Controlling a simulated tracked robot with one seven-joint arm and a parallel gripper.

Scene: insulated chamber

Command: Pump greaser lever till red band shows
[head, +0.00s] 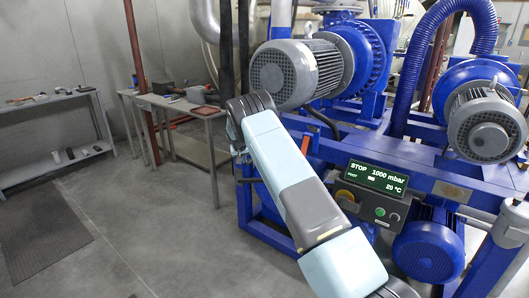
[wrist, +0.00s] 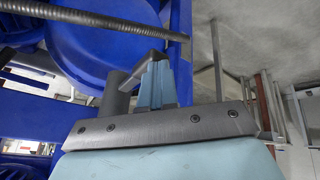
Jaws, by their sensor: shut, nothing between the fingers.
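In the wrist view my gripper (wrist: 156,84) has its pale blue fingers together, with nothing seen between them. A dark grey cylinder (wrist: 117,94) stands just left of the fingers, and a flat grey bar (wrist: 143,68) slants from it towards their tips. I cannot tell whether these are the greaser and its lever, or whether the fingers touch the bar. No red band can be made out on them. In the head view my arm hides my gripper, and I cannot pick out the greaser. A small red-orange piece (head: 305,145) shows beside my arm.
Blue pump machinery (head: 365,55) with grey motors (head: 293,73) fills the right. Its panel (head: 375,178) reads STOP, 1000 mbar, 20 °C. In the wrist view a ribbed rod (wrist: 90,17) crosses near a blue housing (wrist: 95,50). A workbench (head: 200,108) stands left; floor there is open.

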